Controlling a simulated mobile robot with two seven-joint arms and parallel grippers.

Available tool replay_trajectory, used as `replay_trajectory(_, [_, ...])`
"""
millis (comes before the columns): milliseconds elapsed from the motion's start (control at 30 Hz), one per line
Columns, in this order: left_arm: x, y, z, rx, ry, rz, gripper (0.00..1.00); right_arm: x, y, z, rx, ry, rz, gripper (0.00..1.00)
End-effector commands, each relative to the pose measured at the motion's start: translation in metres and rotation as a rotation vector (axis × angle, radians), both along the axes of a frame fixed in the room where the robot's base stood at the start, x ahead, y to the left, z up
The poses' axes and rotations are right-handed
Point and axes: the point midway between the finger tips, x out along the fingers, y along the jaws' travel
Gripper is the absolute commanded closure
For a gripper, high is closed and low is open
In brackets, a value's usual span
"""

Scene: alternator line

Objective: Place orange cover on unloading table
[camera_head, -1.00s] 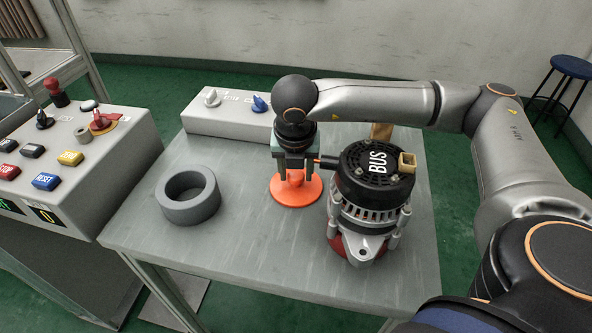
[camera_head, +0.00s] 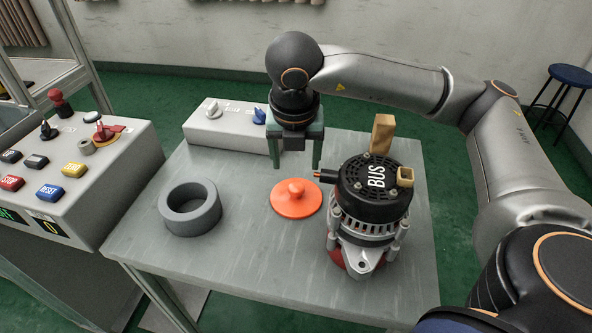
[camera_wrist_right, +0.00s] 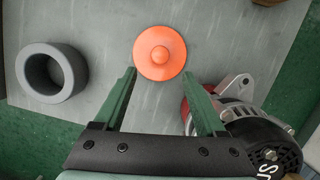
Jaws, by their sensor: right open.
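The orange cover (camera_head: 295,200) is a flat disc with a knob, lying knob up on the grey table (camera_head: 250,262). It also shows in the right wrist view (camera_wrist_right: 159,55), beyond my fingertips and between their lines. My right gripper (camera_head: 296,166) is open and empty above and slightly behind the cover, fingers pointing down. Its green fingers (camera_wrist_right: 120,85) are spread apart in the right wrist view and do not touch the cover. My left gripper is not in view.
The alternator (camera_head: 370,205) labelled BUS stands close to the right of the cover. A grey ring (camera_head: 190,222) lies to the left. A switch box (camera_head: 215,128) and a wooden block (camera_head: 382,134) are at the back. A control panel (camera_head: 60,170) stands left of the table. The table front is clear.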

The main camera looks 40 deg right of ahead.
Motion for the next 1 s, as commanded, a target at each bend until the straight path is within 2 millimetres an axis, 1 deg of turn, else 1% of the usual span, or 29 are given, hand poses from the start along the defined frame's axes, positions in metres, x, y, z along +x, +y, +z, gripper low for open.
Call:
replay_trajectory(33, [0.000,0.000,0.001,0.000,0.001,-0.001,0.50,-0.002,0.002,0.010,0.001,-0.003,0.003,0.27])
replay_trajectory(100, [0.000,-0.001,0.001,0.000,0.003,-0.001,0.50,-0.003,0.004,0.018,0.000,-0.002,0.002,0.27])
replay_trajectory(267, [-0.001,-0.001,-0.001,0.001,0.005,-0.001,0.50,-0.006,0.005,0.028,0.000,0.000,0.001,0.27])
replay_trajectory(1000, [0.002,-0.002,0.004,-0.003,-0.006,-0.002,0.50,-0.006,0.005,0.029,0.000,0.001,0.001,0.27])
